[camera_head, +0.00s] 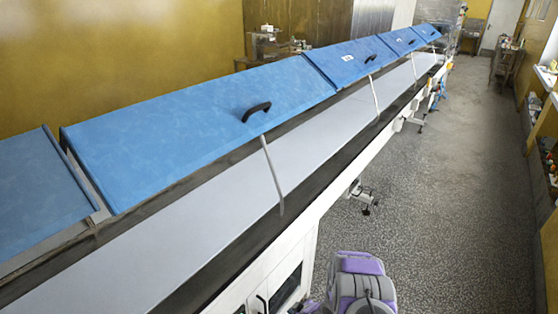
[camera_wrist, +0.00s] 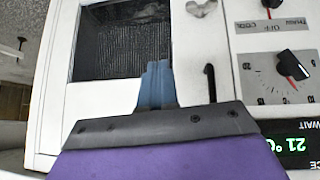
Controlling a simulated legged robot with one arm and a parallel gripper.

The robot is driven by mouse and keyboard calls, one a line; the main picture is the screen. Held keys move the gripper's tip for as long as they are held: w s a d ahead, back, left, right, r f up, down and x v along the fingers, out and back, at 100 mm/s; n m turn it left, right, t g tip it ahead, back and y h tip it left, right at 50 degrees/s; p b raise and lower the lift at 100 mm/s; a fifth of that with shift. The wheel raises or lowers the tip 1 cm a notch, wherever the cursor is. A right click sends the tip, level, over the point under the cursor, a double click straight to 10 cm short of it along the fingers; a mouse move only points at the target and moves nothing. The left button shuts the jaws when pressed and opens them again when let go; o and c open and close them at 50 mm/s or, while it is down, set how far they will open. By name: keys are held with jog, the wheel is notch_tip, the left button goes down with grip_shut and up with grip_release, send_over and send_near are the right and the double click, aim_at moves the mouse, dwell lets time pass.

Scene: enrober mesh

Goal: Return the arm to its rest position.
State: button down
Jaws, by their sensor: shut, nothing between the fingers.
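My gripper (camera_wrist: 157,72) shows in the wrist view, its blue-grey fingers together with nothing between them. I cannot tell how far the fingertips are from the panel. In the head view, purple and grey parts of my own arm show at the bottom, beside the white machine front (camera_head: 262,282). The fingers are not visible there.
Blue lids with black handles (camera_head: 256,111) line the long machine above a grey belt (camera_head: 240,200). A control panel with a black knob (camera_wrist: 292,65) and a green-lit display (camera_wrist: 290,143) is at the right in the wrist view.

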jog(key=w+d+r+m+h, duration=0.1)
jog(key=d+r, duration=0.2)
jog(key=r, duration=0.3)
jog(key=w+d+r+m+g+h, duration=0.1)
jog(key=d+r+h, duration=0.1)
jog(key=r, duration=0.4)
jog(key=w+d+r+m+h, duration=0.1)
jog(key=d+r, duration=0.2)
jog(key=r, duration=0.3)
jog(key=s+d+r+m+g+h, duration=0.15)
jog(key=s+r, duration=0.25)
jog(key=r, duration=0.4)
jog(key=s+d+r+m+h, duration=0.1)
jog(key=s+d+r, duration=0.1)
jog(key=s+r, duration=0.35)
jog(key=s+r+m+g, duration=0.3)
jog(key=s+r, duration=1)
jog(key=s+a+r+m+g, duration=0.1)
jog(key=s+r, duration=0.2)
jog(key=s, duration=0.7)
jog(key=s+a+r+m+g+y, duration=0.1)
jog(key=s+r, duration=0.3)
jog(key=s, duration=0.7)
jog(key=shift+a, duration=0.55)
